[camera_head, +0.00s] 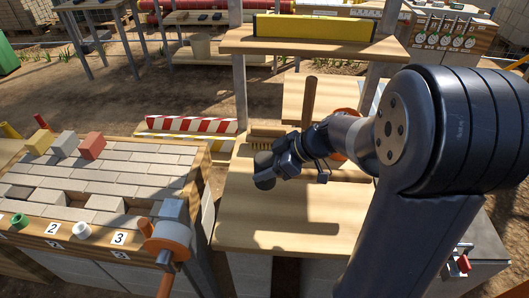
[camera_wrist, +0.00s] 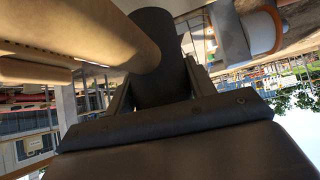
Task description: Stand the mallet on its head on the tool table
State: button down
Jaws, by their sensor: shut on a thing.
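The mallet has a dark cylindrical head and a wooden handle. In the head view its handle (camera_head: 308,100) points up, close to upright, behind my gripper (camera_head: 284,160). In the wrist view the black mallet head (camera_wrist: 155,40) is between my fingers, and the handle (camera_wrist: 95,35) runs off to the upper left. My gripper is shut on the head. The wooden tool table (camera_head: 285,207) lies below, with a shadow on its top. The mallet seems to be held above the table, but the gap under the head is hard to judge.
A bristle brush (camera_head: 262,131) lies at the table's back left. A shelf with a yellow level (camera_head: 315,28) stands over the back. An orange item behind my wrist is partly hidden. A brick-topped bench (camera_head: 105,175) is at left. The table's front is clear.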

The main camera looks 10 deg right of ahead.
jog(key=shift+f+b, duration=1)
jog(key=shift+f, duration=2.25)
jog(key=shift+f+b, duration=0.65)
jog(key=shift+b, duration=0.25)
jog(key=c, duration=0.9)
grip_release()
jog(key=o, duration=0.4)
